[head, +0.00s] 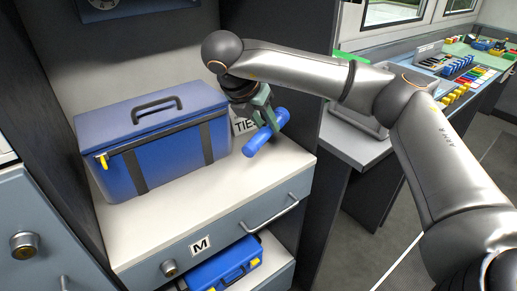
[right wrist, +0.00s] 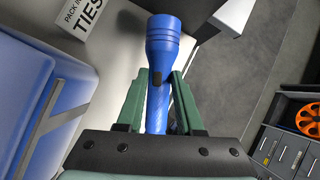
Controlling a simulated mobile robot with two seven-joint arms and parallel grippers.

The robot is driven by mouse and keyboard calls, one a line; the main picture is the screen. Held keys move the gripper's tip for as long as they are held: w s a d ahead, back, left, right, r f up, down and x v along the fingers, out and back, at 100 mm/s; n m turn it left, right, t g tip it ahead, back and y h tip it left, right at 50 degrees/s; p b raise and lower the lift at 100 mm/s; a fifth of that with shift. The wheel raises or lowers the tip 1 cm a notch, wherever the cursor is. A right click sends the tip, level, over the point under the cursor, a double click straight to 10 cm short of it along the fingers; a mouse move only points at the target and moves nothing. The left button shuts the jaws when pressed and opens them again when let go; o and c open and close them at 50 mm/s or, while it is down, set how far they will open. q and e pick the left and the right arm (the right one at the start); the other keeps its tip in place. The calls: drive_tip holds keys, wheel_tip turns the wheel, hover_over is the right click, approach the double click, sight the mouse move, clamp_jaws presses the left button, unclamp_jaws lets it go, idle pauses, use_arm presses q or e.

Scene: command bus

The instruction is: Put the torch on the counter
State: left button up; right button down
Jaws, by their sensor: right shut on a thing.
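The blue torch (head: 265,132) is held in my right gripper (head: 262,117), tilted, at the right end of the white counter (head: 190,205). In the right wrist view the torch (right wrist: 162,50) sits between the green fingers of my right gripper (right wrist: 158,85), its wide ribbed head pointing away from the palm. In the head view the torch is over or at the counter's right edge; I cannot tell whether it touches the surface. My left gripper is not in view.
A large blue case (head: 155,145) with dark straps fills the counter's left and back, close to my right gripper. The front right of the counter is clear. Drawers are below, with a smaller blue case (head: 225,265) on the lower shelf. A grey desk (head: 355,147) stands to the right.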

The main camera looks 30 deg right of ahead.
drive_tip(key=w+f, duration=0.1)
drive_tip(key=w+d+f+b, duration=0.1)
drive_tip(key=f, duration=0.1)
drive_tip(key=w+d+f, duration=0.1)
drive_tip(key=shift+w+f+b, duration=0.2)
drive_tip(key=shift+f+b, duration=0.05)
drive_tip(key=shift+b, duration=0.05)
drive_tip(key=shift+w+d+f, duration=0.4)
drive_tip(key=shift+w+f, duration=0.15)
drive_tip(key=f, duration=0.3)
drive_tip(key=shift+w+d+f, duration=0.15)
drive_tip(key=shift+w, duration=0.05)
drive_tip(key=shift+f, duration=0.25)
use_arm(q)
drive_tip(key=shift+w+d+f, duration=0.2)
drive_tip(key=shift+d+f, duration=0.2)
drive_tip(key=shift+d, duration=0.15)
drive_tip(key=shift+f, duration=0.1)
